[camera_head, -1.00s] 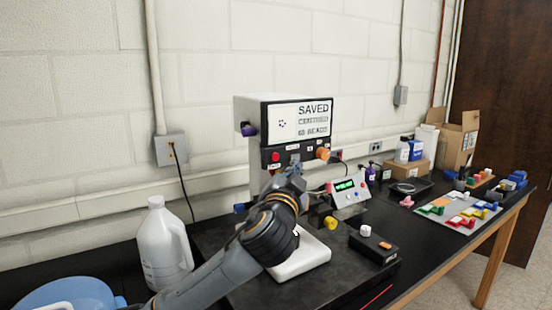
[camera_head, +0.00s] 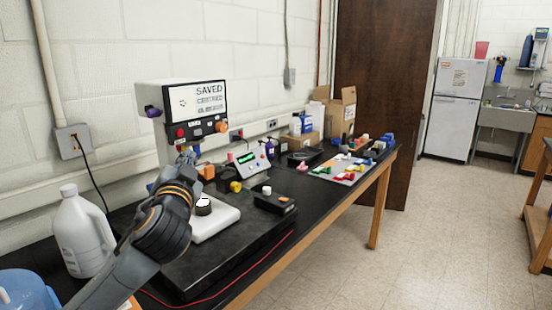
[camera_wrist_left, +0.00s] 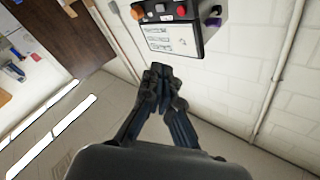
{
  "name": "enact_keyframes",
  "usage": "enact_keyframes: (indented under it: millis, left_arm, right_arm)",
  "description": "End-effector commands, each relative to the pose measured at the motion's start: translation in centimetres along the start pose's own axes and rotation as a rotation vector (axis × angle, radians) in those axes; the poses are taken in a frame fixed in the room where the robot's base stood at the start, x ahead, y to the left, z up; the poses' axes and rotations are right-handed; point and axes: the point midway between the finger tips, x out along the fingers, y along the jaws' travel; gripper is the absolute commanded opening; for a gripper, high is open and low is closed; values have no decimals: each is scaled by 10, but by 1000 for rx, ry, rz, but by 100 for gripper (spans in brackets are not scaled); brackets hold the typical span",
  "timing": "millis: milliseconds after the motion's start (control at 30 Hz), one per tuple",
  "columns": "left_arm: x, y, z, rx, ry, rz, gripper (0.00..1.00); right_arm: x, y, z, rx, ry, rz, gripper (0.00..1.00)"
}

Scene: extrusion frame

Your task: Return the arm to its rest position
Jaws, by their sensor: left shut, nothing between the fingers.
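My left arm comes in from the lower left in the head view, and its gripper (camera_head: 187,156) is in front of the microscope-like instrument (camera_head: 160,100) with a screen reading "SAVED". In the left wrist view the left gripper (camera_wrist_left: 161,70) has its fingers together, shut and empty. The instrument's screen and button panel (camera_wrist_left: 168,35) show upside down beyond the fingertips, apart from them. The right gripper is in neither view.
A white jug (camera_head: 82,232) and a blue tub (camera_head: 22,292) stand near the arm at left. A small box with a green display (camera_head: 249,163), a black box with a button (camera_head: 274,201) and a coloured-parts mat (camera_head: 322,171) lie to the right. Open floor (camera_head: 430,240) lies right of the bench.

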Motion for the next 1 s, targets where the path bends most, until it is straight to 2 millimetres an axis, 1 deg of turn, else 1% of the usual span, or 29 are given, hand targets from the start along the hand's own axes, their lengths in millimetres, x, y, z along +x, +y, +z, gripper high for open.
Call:
enact_keyframes:
  millis: [33,133,233,333,433,500,567,667,767,800,867,900,967,1000]
  left_arm:
    - [0,0,0,0,0,0,0]
    - [-6,13,15,-13,-30,27,0]
    - [-12,24,28,-25,-58,53,0]
    - [-19,38,44,-39,-94,83,0]
    - [-29,53,62,-55,-134,117,0]
    - [-38,65,78,-69,-171,144,0]
    - [-47,76,92,-83,-204,172,0]
    - [-67,97,121,-106,-274,222,0]
    - [-98,122,158,-140,-369,286,0]
    - [-113,132,174,-156,-414,316,0]
    - [-141,148,201,-182,-492,362,0]
    - [-161,157,218,-197,-545,392,0]
    - [-192,169,242,-221,-625,434,0]
    - [-214,176,257,-235,-679,461,0]
  right_arm:
    - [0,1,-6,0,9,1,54]
    - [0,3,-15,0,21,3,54]
    - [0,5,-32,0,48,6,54]
    - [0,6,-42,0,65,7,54]
    - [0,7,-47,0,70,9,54]
    - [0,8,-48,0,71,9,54]
    - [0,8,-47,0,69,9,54]
    - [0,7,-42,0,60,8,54]
    - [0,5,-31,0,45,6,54]
    - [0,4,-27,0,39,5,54]
    - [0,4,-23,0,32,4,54]
    - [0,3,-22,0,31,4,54]
    - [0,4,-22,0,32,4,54]
    - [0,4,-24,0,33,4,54]
